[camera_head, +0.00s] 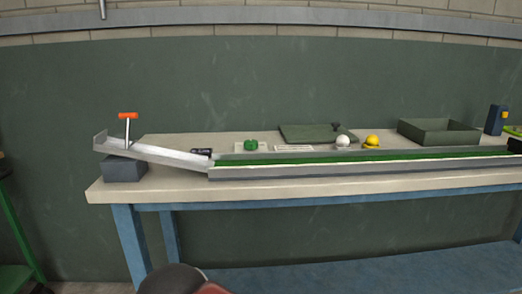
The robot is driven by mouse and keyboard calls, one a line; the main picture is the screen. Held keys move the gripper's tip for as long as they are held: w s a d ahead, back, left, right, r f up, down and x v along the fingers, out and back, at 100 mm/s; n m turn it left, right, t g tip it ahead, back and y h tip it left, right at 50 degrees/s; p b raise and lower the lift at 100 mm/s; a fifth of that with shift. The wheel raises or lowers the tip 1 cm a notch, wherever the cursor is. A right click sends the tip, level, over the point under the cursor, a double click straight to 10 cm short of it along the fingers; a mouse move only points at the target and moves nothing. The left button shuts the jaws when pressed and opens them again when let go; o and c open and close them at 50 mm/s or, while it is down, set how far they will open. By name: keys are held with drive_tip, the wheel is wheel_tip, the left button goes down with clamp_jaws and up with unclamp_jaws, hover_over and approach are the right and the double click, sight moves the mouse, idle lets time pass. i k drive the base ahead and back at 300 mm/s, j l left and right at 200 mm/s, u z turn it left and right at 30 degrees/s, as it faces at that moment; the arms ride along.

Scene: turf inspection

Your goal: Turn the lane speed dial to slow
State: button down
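A small round green knob (251,143) sits on a pale plate on the bench top, behind the lane. It looks like the dial, but its markings and pointer are too small to read. The lane (360,158) is a long green strip in a grey metal channel along the bench's front. A grey sloped chute (160,153) joins its left end. My gripper is not in view. Only a dark rounded part, likely of my arm, shows at the bottom edge, well below and in front of the bench.
The pale bench top (150,187) stands on blue legs. An orange-handled T-shaped lever (128,127) rises at the chute. A white ball (343,141), a yellow ball (372,141), a flat dark green board (315,134) and an open green tray (401,130) stand behind the lane.

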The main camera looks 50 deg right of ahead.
sight(249, 145)
drive_tip(key=z, duration=1.5)
drive_tip(key=j+z, duration=0.1)
drive_tip(key=j, duration=0.6)
